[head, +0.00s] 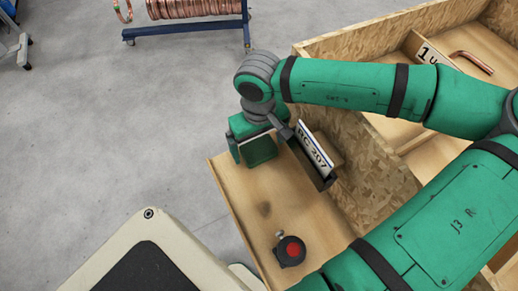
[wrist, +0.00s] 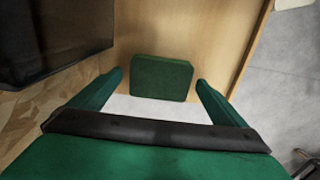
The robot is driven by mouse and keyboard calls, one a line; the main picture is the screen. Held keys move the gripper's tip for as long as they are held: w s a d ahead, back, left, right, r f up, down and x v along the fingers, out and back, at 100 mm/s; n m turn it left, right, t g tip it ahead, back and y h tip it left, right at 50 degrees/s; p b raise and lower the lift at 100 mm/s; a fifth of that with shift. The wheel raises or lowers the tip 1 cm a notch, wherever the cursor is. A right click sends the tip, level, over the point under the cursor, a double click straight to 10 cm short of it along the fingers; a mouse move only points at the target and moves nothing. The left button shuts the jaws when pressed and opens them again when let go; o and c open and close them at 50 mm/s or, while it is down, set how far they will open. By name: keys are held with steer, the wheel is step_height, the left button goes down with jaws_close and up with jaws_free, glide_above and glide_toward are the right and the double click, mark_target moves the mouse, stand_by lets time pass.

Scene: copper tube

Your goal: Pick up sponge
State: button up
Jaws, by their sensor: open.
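The sponge (wrist: 162,78) is a dark green block lying on the wooden surface in the wrist view. It is between and just beyond the tips of my two green fingers, with a gap on each side. My gripper (wrist: 160,84) is open and empty, facing the sponge. In the head view my gripper (head: 250,150) is low over the left end of the wooden shelf (head: 228,188). There I cannot clearly tell the sponge from the green fingers.
A sign reading "RC 207" (head: 314,147) with a dark holder stands right beside my gripper. A black device with a red top (head: 290,250) sits nearer on the shelf. Wooden crate walls (head: 350,35) rise to the right. Open floor (head: 120,130) lies left.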

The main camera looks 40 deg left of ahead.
mark_target(259, 148)
steer(key=c, duration=1.2)
steer(key=shift+r, duration=0.5)
step_height(259, 148, up, 2)
steer(key=shift+r, duration=0.2)
steer(key=s+r, duration=0.4)
steer(key=r, duration=0.1)
steer(key=shift+s+d, duration=0.1)
steer(key=shift+s, duration=0.1)
steer(key=s+r, duration=0.4)
steer(key=s, duration=0.5)
steer(key=shift+s+d+r, duration=0.3)
